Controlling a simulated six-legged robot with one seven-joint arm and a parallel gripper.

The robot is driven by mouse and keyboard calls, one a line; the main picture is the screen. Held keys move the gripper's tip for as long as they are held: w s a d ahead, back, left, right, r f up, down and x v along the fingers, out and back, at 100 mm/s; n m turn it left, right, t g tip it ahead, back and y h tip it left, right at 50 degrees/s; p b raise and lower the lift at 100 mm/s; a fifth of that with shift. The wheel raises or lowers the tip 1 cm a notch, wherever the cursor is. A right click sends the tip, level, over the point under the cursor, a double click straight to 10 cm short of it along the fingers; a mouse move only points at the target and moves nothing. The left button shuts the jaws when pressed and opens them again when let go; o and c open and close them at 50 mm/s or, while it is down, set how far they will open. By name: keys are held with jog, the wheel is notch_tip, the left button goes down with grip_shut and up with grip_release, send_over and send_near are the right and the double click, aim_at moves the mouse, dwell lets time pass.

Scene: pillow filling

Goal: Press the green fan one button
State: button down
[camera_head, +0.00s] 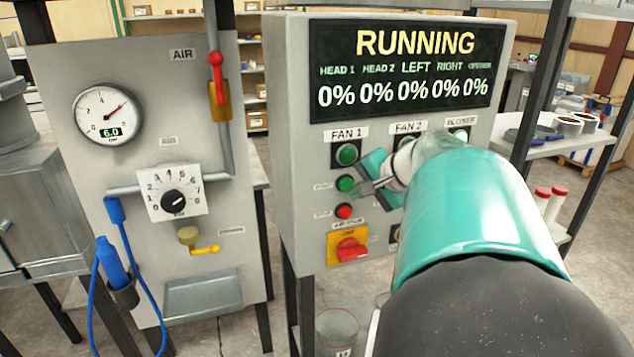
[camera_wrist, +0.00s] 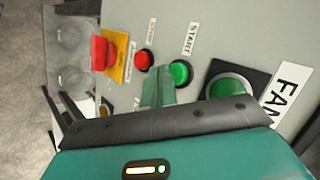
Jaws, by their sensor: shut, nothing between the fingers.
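The grey control panel has a FAN 1 column. A round green light or button (camera_head: 347,153) in a dark square sits under the FAN 1 label (camera_head: 346,134). Below it is a smaller green button (camera_head: 346,184), marked START in the wrist view (camera_wrist: 181,73). A red button (camera_head: 344,212) sits below that; it also shows in the wrist view (camera_wrist: 145,61). My gripper (camera_head: 364,184) is shut and empty, just right of the small green button. In the wrist view its fingertips (camera_wrist: 158,85) lie close beside the green button. I cannot tell whether they touch it.
A red rotary switch on a yellow plate (camera_head: 348,249) is low on the panel. The display (camera_head: 405,70) reads RUNNING with 0% values. My arm covers much of the FAN 2 and blower columns. An air panel with a gauge (camera_head: 107,115) stands left.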

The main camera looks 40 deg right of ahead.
jog(key=shift+w+d, duration=0.1)
jog(key=shift+w, duration=0.3)
jog(key=shift+w+d, duration=0.15)
jog(key=shift+w, duration=0.35)
dwell(0.7)
dwell(0.3)
jog(key=shift+s+a, duration=0.25)
jog(key=shift+s, duration=0.7)
jog(key=shift+s, duration=0.1)
jog(key=shift+s+a, duration=0.25)
jog(key=shift+s, duration=0.5)
jog(key=shift+s+a, duration=0.2)
jog(key=shift+s, duration=0.6)
jog(key=shift+s+a, duration=0.25)
jog(key=shift+s, duration=0.5)
